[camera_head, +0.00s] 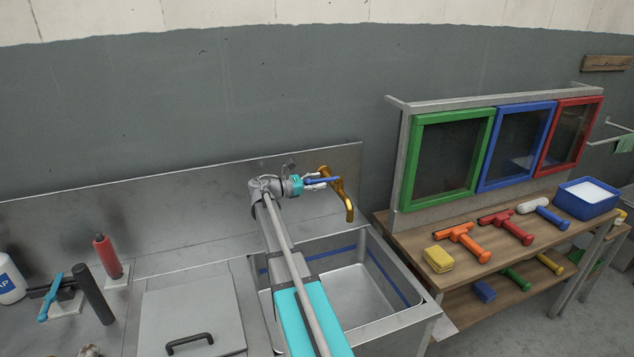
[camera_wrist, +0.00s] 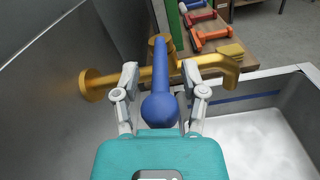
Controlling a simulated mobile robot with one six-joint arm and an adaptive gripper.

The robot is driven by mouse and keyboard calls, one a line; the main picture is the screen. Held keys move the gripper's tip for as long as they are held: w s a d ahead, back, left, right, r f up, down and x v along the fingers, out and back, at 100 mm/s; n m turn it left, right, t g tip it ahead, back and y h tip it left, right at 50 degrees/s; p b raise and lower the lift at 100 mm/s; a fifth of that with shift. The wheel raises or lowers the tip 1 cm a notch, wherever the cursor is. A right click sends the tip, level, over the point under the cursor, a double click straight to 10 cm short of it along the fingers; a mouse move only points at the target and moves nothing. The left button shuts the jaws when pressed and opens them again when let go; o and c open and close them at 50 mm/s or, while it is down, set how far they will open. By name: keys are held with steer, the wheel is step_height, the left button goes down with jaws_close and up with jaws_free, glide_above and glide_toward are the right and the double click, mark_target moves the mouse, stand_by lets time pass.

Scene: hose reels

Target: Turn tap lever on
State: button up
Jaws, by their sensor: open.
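A brass tap (camera_head: 344,199) is fixed to the metal backsplash above the sink, its spout bent downward. Its blue lever (camera_head: 322,181) points left in the head view, toward my gripper (camera_head: 312,181). In the wrist view the brass tap (camera_wrist: 210,66) runs across the picture, and the blue lever (camera_wrist: 160,85) points toward the camera with its rounded end nearest. My gripper (camera_wrist: 163,80) is open, with one finger on each side of the lever. I cannot tell whether either finger touches it.
The metal sink (camera_head: 362,290) lies below the tap. A wooden table (camera_head: 445,290) with squeegees and a yellow sponge (camera_head: 438,259) stands to the right, before framed windows (camera_head: 447,160).

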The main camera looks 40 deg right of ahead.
jaws_close()
stand_by(0.3)
steer(key=shift+s+d, duration=0.15)
steer(key=shift+s, duration=0.05)
stand_by(0.3)
